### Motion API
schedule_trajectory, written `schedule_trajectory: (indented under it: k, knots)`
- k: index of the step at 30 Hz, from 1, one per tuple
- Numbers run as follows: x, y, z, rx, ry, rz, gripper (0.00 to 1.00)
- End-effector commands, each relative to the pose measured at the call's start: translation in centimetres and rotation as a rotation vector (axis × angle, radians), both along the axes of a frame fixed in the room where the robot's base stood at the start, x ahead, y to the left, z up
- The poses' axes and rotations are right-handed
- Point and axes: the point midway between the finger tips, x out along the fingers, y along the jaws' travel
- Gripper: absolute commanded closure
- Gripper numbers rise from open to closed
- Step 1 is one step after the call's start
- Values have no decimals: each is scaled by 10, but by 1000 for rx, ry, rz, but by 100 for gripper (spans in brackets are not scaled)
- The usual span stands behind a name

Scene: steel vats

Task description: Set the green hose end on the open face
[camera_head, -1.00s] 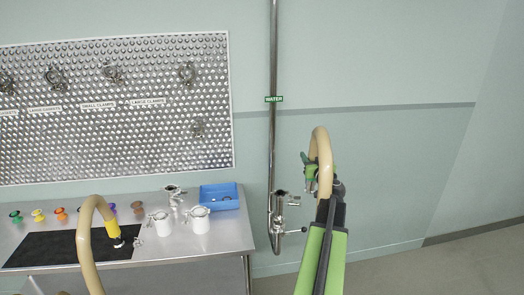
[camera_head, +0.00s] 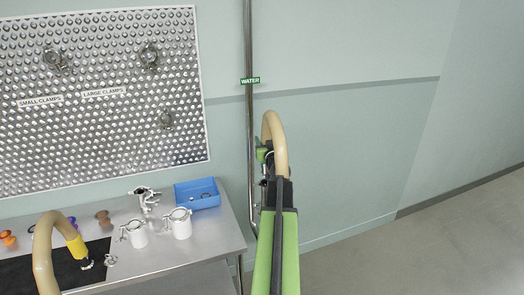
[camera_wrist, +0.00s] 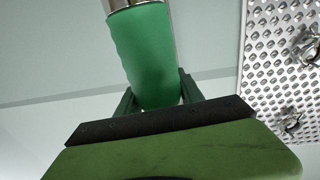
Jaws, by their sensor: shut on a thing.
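The green hose end (camera_head: 261,154) is at the tip of a tan hose (camera_head: 276,134) that arches over my gripper. My gripper (camera_head: 267,166) is shut on it. In the wrist view the green sleeve (camera_wrist: 142,58) sits between the two fingers of my gripper (camera_wrist: 156,92), with a shiny metal ferrule at the top edge. The steel water pipe (camera_head: 249,120) runs down the wall just left of my gripper. The valve low on this pipe is mostly hidden behind my gripper and arm, and I cannot make out an open face there.
A steel table (camera_head: 222,238) stands at the left with a blue bin (camera_head: 197,193), white-bodied fittings (camera_head: 181,225) and a yellow-ended hose (camera_head: 76,245). A perforated clamp board (camera_head: 110,130) hangs above. The floor (camera_head: 460,240) at the right is clear.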

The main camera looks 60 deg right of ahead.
Motion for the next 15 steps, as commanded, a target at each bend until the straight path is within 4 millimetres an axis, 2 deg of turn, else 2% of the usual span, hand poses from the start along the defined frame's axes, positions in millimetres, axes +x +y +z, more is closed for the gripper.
schedule_trajectory:
  k: [1,12,15]
  knots:
    - [1,0,-5,0,0,-7,100]
    - [0,1,-1,1,-1,-9,100]
    - [0,1,-6,1,-1,-9,100]
